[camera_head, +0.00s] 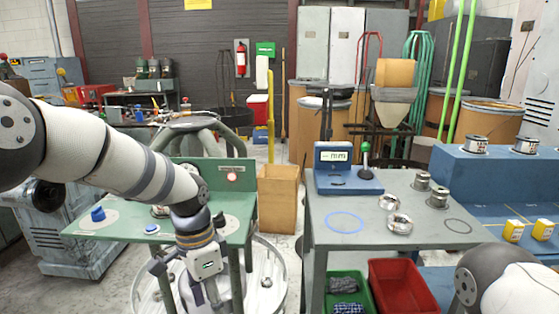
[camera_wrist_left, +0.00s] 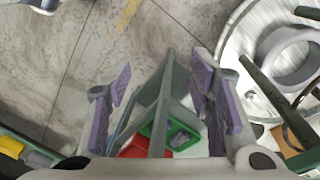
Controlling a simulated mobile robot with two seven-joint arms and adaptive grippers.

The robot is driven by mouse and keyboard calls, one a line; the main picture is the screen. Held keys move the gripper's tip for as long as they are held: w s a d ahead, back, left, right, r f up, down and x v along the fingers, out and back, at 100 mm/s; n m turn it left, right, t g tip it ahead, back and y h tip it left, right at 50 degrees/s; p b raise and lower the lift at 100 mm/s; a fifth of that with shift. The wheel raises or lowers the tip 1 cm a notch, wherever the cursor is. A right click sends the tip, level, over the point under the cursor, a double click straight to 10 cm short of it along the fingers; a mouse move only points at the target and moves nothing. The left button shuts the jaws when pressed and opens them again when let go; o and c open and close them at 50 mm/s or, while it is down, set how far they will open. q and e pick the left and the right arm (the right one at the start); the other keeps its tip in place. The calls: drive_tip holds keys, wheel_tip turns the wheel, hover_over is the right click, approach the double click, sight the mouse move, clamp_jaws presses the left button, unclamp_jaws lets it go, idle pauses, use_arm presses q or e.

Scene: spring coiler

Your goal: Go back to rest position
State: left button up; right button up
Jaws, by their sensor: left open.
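My left arm comes in from the left in the head view. Its gripper (camera_head: 205,292) hangs down in front of the green table (camera_head: 85,232), low near the bottom edge of the picture. In the left wrist view the gripper (camera_wrist_left: 163,84) has its purple-padded fingers spread wide with nothing held between them. Behind the fingers lie the floor, a grey table frame and bins. My right arm shows only as a rounded link at the bottom right of the head view; its gripper is out of the picture.
A grey table (camera_head: 445,218) holds a display device (camera_head: 340,168) and several metal spools. Green (camera_head: 348,282) and red (camera_head: 405,284) bins sit below its front. A blue bench (camera_head: 505,180) stands at right. A cardboard box (camera_head: 278,198) stands between the tables.

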use_arm(q)
drive_tip(key=s+a+f+n+g, duration=0.15)
drive_tip(key=s+f+n, duration=0.35)
drive_tip(key=s+f, duration=1.3)
drive_tip(key=s+a+n, duration=0.3)
drive_tip(key=s+a, duration=0.1)
drive_tip(key=s, duration=0.7)
drive_tip(key=s+a+f+n+y, duration=0.1)
drive_tip(key=s+a+n, duration=0.2)
drive_tip(key=s, duration=0.9)
drive_tip(key=shift+s+a+f, duration=0.15)
drive_tip(key=shift+a, duration=0.25)
drive_tip(key=shift+c, duration=0.2)
